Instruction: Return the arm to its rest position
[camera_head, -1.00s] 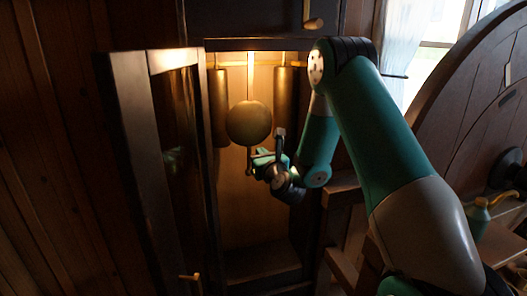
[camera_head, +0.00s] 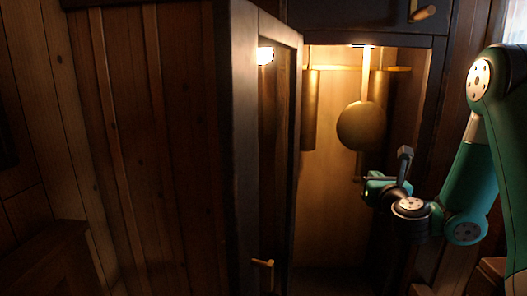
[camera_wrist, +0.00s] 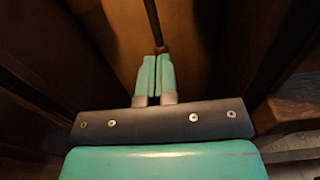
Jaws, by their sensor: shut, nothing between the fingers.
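My gripper (camera_head: 372,188) is in front of the lit opening of a tall dark case, just below and a little right of a round pendulum bob (camera_head: 361,126). In the wrist view its two teal fingers (camera_wrist: 155,66) are together with nothing between them. A thin dark rod with a small knobbed end (camera_wrist: 161,48) shows just beyond the fingertips; whether they touch it I cannot tell. My teal arm (camera_head: 470,185) is bent and reaches in from the right.
The case's glazed door (camera_head: 240,150) stands open on the left, with a small handle (camera_head: 263,263) low down. A brass cylinder (camera_head: 310,110) hangs inside, left of the bob. Plank wall (camera_head: 130,150) fills the left side.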

